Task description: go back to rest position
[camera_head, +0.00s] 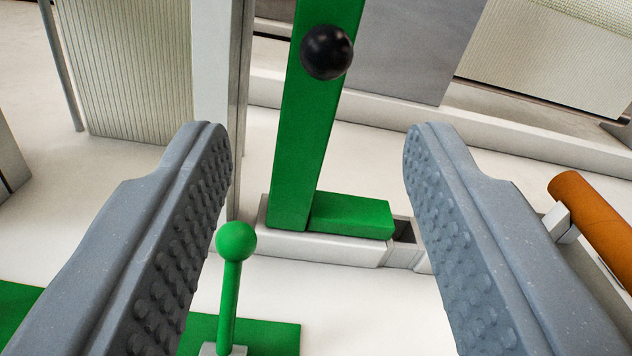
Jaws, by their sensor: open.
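My gripper (318,165) is open and empty. Its two grey fingers with studded pads stand wide apart, one at the left and one at the right of the view. Between them shows a green upright post (312,120) with a black ball knob (326,52) near its top. A green lever with a round knob (236,241) stands lower, just right of the left finger. No contact with either knob shows.
A green block (350,214) sits on a white base (330,246) at the post's foot. Ribbed panels (130,65) stand behind at the left. An orange-brown cylinder (592,215) is beside the right finger. White floor (350,310) is bare below the middle.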

